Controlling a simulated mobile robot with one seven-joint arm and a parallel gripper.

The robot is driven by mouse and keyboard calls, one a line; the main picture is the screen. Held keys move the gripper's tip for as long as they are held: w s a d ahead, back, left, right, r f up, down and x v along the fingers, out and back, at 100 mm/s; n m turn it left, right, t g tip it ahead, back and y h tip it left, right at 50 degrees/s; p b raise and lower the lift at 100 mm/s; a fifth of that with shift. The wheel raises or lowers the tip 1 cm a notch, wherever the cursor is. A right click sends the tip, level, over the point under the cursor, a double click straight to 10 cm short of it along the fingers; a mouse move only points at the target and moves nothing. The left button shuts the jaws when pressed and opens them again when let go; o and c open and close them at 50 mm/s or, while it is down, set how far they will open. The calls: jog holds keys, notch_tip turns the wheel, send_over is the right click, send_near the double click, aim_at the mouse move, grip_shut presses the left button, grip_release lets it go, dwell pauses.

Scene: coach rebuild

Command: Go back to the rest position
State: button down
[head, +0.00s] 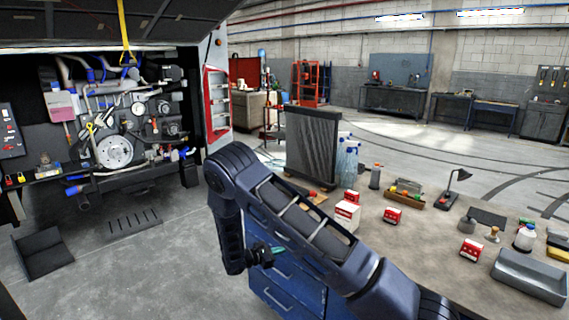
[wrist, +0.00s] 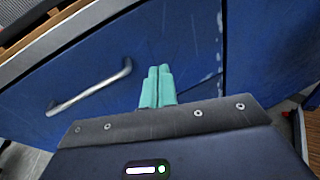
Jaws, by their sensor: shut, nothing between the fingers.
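My gripper (wrist: 157,86) shows in the wrist view with its two teal fingertips together and nothing between them. In the head view my gripper (head: 277,250) hangs low at the end of my bent arm, in front of the blue drawer cabinet (head: 285,292). In the wrist view the fingertips point toward the blue drawer front (wrist: 190,40), with a metal handle (wrist: 90,88) to their left. I cannot tell how far the fingertips are from the drawer front.
An open engine bay (head: 115,120) is at left.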

jog(key=s+d+r+m+g+y, duration=0.35)
jog(key=d+r+m, duration=0.25)
jog(key=d+r, duration=0.55)
jog(key=s+d+r+m+g+y, duration=0.4)
jog(key=d+r+m, duration=0.4)
jog(key=r, duration=0.7)
jog(key=s+d+r+m+t+y, duration=0.1)
jog(key=s+d+r+m+y, duration=0.1)
jog(key=s+r, duration=0.3)
jog(key=s+d+r+m+t+y, duration=0.1)
jog(key=s+d+r+m+y, duration=0.1)
jog(key=s, duration=0.8)
jog(key=s+d+r+m+t+y, duration=0.1)
jog(key=s+d+r+m+y, duration=0.1)
jog(key=s+d+r+m, duration=0.2)
jog(key=s+d+r, duration=0.2)
jog(key=s+r, duration=0.1)
jog(key=s, duration=0.1)
jog(key=shift+d+r+m, duration=0.3)
